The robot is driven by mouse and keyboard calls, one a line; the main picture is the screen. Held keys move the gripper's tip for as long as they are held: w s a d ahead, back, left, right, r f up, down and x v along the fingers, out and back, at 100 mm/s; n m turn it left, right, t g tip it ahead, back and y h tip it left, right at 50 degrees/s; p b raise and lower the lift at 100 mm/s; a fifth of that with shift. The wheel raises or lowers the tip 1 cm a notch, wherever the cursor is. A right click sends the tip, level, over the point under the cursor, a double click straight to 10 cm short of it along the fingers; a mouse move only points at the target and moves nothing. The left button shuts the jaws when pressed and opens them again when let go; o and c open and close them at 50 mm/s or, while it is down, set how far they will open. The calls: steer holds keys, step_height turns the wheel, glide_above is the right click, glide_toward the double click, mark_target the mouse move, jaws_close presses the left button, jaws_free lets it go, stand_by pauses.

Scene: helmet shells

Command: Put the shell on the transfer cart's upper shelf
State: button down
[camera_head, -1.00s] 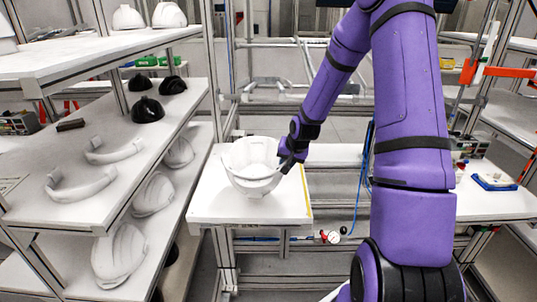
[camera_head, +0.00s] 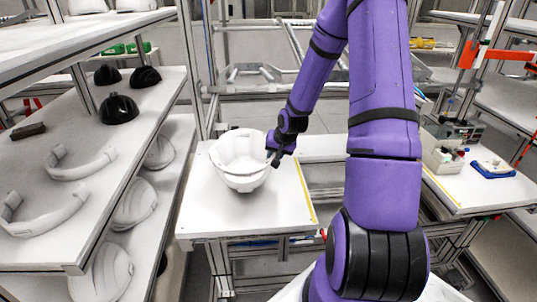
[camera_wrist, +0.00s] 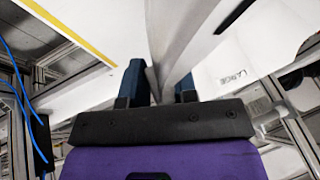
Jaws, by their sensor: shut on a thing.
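The white helmet shell (camera_head: 240,172) is open side up, over the white top of a stand (camera_head: 205,215) in the middle of the head view. I cannot tell whether its underside touches that top. My gripper (camera_head: 274,158) is shut on the shell's right rim. In the wrist view, the shell's thin wall (camera_wrist: 172,45) runs between the two dark blue fingers of my gripper (camera_wrist: 160,85). The fingertips are partly hidden in the head view. No label shows which piece of furniture is the transfer cart.
At left, a rack shelf (camera_head: 105,215) holds black caps (camera_head: 119,109) and white curved bands (camera_head: 80,165), with more white shells (camera_head: 135,203) below. The stand's right part is clear, with a yellow edge strip.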

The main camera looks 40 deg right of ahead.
steer(key=shift+d+f, duration=0.1)
steer(key=shift+f, duration=0.55)
steer(key=c, duration=0.9)
jaws_free()
